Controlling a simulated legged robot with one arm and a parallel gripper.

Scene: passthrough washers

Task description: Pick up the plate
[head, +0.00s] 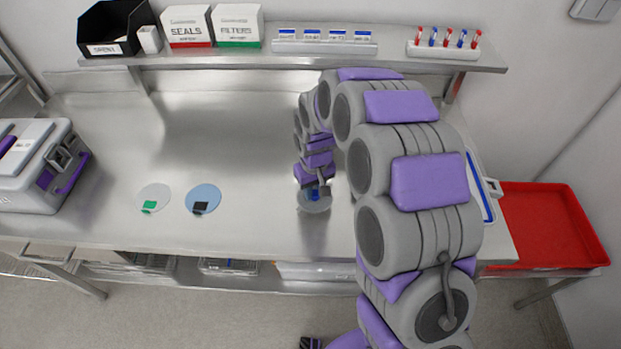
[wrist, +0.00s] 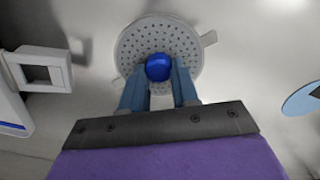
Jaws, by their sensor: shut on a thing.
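A round grey perforated plate (wrist: 132,50) with small side tabs and a blue knob (wrist: 158,67) is in front of my gripper (wrist: 158,76) in the wrist view. The two blue-grey fingers are closed on the knob from both sides. In the head view the plate (head: 312,206) is at the front middle of the steel bench, below my gripper (head: 315,190), which partly covers it. I cannot tell whether the plate touches the bench or is slightly above it.
A pale disc with a green tab (head: 154,197) and a blue disc with a black tab (head: 203,199) lie to the left. A grey case (head: 35,165) stands far left. A red tray (head: 550,225) is at right. A loaded shelf (head: 210,57) runs along the back.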

